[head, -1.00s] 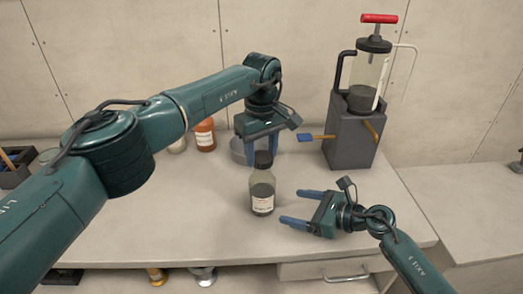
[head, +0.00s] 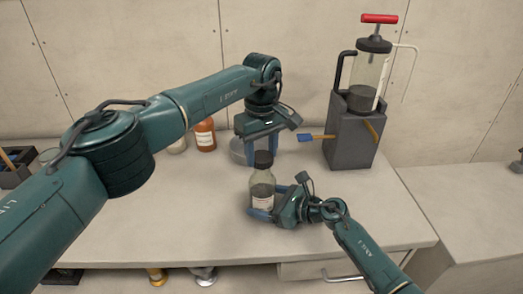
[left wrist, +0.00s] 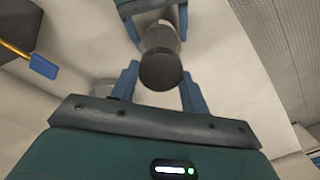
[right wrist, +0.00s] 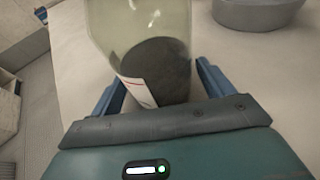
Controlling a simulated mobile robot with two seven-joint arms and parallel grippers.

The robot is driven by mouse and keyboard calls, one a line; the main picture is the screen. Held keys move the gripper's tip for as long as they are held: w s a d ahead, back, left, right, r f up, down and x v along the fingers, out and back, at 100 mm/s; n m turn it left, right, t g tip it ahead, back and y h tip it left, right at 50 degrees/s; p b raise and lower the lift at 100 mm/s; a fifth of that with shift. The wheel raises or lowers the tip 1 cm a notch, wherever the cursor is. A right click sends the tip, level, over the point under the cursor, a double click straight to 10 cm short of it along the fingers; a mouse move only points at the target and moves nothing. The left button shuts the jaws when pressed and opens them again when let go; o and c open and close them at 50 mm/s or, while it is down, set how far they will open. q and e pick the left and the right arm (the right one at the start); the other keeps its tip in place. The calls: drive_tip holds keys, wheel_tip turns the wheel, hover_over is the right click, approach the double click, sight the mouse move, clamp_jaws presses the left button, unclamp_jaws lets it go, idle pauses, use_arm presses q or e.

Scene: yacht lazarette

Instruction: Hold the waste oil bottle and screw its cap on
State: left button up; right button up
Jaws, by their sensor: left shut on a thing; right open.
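The waste oil bottle (head: 262,188), clear with dark oil inside and a white label, stands upright on the bench. It fills the top of the right wrist view (right wrist: 140,25). The dark cap (head: 263,160) is at the bottle's mouth; I cannot tell if the threads have caught. My left gripper (head: 262,149) is above the bottle, shut on the cap, which shows large in the left wrist view (left wrist: 160,70). My right gripper (head: 262,209) is open low at the bottle, with a finger on either side; the far finger is partly hidden.
A grey round bowl (head: 238,151) stands just behind the bottle. An orange bottle (head: 205,136) is further left at the back. A grey stand with a red-handled pump (head: 371,75) is at the back right. The bench's front left is clear.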

drive_tip(key=shift+c, duration=0.6)
drive_tip(key=c, duration=0.6)
